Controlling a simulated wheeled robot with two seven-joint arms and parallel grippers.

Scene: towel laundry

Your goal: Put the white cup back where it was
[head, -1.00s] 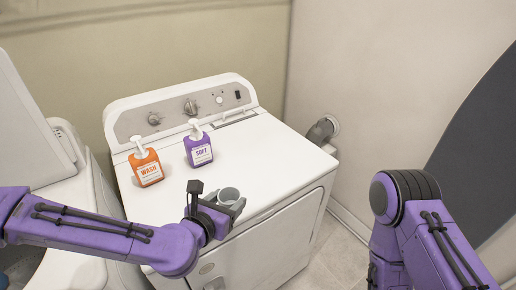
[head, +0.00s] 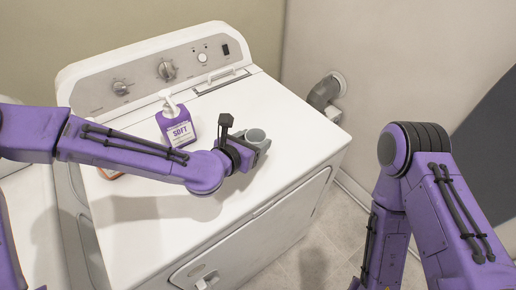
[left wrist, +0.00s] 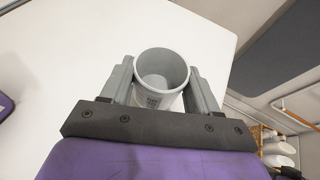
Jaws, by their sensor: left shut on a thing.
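The white cup (head: 257,136), greyish in this light, is over the right part of the white dryer's top (head: 262,100). My left gripper (head: 250,150) is shut on it. In the left wrist view the cup (left wrist: 161,72) is between the two grey fingers, its open mouth showing and its inside looking empty. Some print shows on its side. I cannot tell whether its base touches the dryer top. My right arm shows at the right, but its gripper is out of view.
A purple SOFT pump bottle (head: 174,121) stands on the dryer top left of the cup. An orange bottle (head: 112,176) is mostly hidden behind my left arm. The dryer's front edge and right side drop to the floor. The top behind the cup is clear.

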